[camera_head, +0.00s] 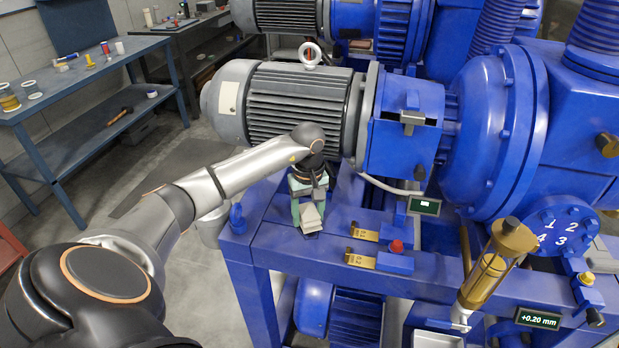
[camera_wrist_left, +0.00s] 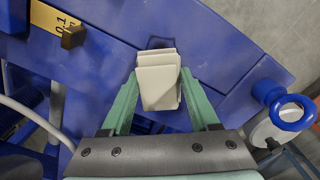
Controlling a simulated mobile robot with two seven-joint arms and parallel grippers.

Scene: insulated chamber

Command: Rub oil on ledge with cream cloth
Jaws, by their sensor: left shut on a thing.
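My left gripper (camera_head: 309,208) has green fingers, which also show in the left wrist view (camera_wrist_left: 160,95). It is shut on a folded cream cloth (camera_head: 312,217), seen as stacked pale layers between the fingertips in the wrist view (camera_wrist_left: 158,82). The gripper points down over the blue ledge (camera_head: 268,238) of the machine frame, in front of the grey motor. In the wrist view the cloth is over the ledge (camera_wrist_left: 225,60); whether it touches is unclear. A dark patch (camera_wrist_left: 160,43) shows just beyond the cloth; I cannot tell whether it is oil or shadow. My right gripper is not in view.
A grey motor (camera_head: 290,105) stands close behind the gripper. Yellow tags (camera_head: 362,260), a red knob (camera_head: 396,246) and a brass-coloured oiler (camera_head: 495,262) are on the frame to the right. A blue ring bolt (camera_wrist_left: 285,108) is near the ledge corner. A workbench (camera_head: 80,75) stands at left.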

